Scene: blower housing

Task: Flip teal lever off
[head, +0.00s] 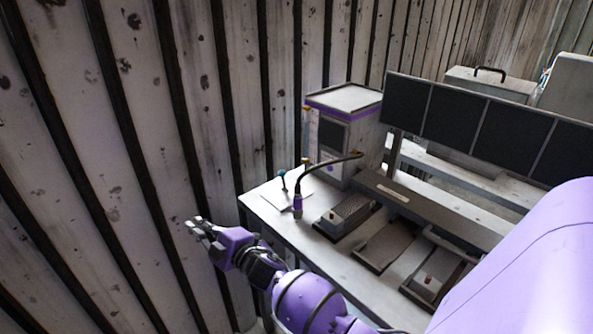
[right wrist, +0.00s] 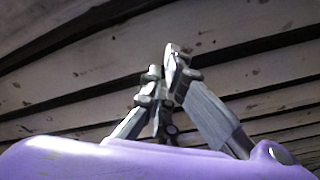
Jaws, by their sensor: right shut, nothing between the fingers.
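The teal lever (head: 282,174) is small and stands upright at the left end of the console desk, on a pale plate (head: 281,199). A similar lever with an orange tip (head: 305,162) stands close to its right. My right gripper (head: 193,224) is out past the desk's left edge, to the left of the lever and lower in the head view, apart from it. Its fingers are shut and empty. In the right wrist view the fingertips (right wrist: 172,58) come together before the plank wall; no lever shows there. My left gripper is not in view.
A grey box with purple trim (head: 345,105) stands behind the levers. A black cable on a purple base (head: 297,204) arches just in front of them. Dark panels (head: 480,120) rise at the right. The plank wall (head: 150,130) lies close on the left.

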